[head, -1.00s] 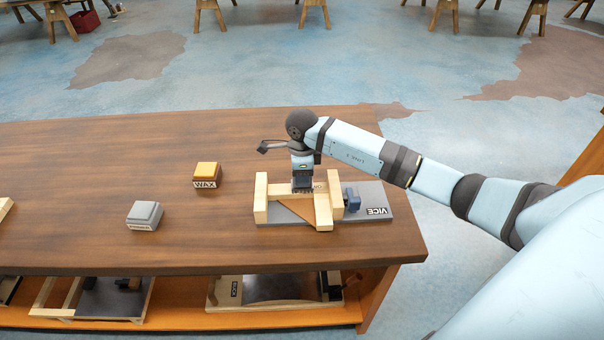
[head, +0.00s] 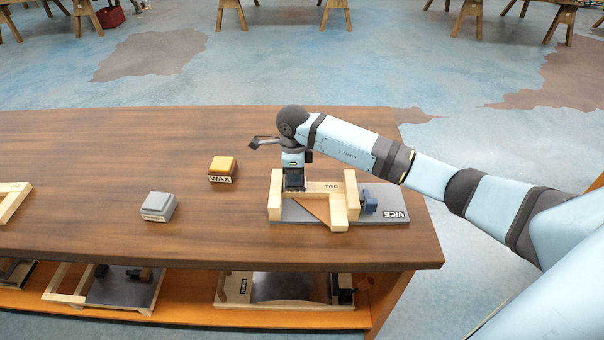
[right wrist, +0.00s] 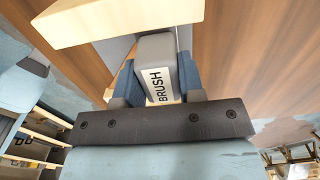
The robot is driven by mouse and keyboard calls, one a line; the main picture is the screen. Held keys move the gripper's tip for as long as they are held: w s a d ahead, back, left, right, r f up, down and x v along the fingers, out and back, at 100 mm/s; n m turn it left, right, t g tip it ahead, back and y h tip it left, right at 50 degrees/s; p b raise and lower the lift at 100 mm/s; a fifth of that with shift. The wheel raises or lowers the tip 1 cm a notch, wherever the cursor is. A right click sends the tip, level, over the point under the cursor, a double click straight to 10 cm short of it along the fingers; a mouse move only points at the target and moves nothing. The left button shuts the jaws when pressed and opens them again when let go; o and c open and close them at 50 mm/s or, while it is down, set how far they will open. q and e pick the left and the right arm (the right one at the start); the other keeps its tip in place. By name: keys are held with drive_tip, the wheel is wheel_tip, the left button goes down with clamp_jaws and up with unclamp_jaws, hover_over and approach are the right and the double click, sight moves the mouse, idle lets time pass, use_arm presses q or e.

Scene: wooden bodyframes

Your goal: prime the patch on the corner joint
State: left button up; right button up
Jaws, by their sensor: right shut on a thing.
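A pale wooden frame (head: 350,193) is held in the grey vice (head: 393,215) near the right end of the bench, with a brown diagonal piece (head: 314,209) inside it. One bar seems marked TWO. My right gripper (head: 293,184) points down at the frame's back left corner. In the right wrist view its blue fingers are shut on a grey brush (right wrist: 157,62) labelled BRUSH. The brush tip and any patch on the joint are hidden, so I cannot tell whether they touch. My left gripper is out of view.
A yellow block (head: 222,166) labelled WAX and a grey block (head: 158,206) with an unreadable label stand left of the vice. Another pale frame piece (head: 14,198) lies at the bench's left. More frames are on the shelf below. The bench (head: 90,165) is otherwise clear.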

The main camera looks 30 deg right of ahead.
drive_tip(key=shift+w+a+b, duration=0.4)
drive_tip(key=shift+a, duration=0.3)
drive_tip(key=shift+c, duration=0.7)
drive_tip(key=shift+w+a, duration=0.15)
drive_tip(key=shift+a, duration=0.2)
drive_tip(key=shift+c, duration=0.8)
drive_tip(key=shift+w+a+r, duration=0.1)
drive_tip(key=shift+w+a, duration=0.1)
drive_tip(key=shift+a, duration=0.15)
clamp_jaws()
drive_tip(key=shift+s+d, duration=0.35)
drive_tip(key=shift+d, duration=0.3)
drive_tip(key=shift+s+d+p, duration=0.1)
drive_tip(key=shift+s+d, duration=0.6)
drive_tip(key=shift+d, duration=0.5)
drive_tip(key=shift+s+d+p, duration=0.1)
drive_tip(key=shift+s+d, duration=0.6)
drive_tip(key=shift+d, duration=0.45)
drive_tip(key=shift+s+d+p, duration=0.1)
drive_tip(key=shift+s+d, duration=0.6)
drive_tip(key=shift+d, duration=0.5)
drive_tip(key=shift+r, duration=0.1)
drive_tip(key=shift+r+p, duration=1.5)
drive_tip(key=shift+r, duration=1.4)
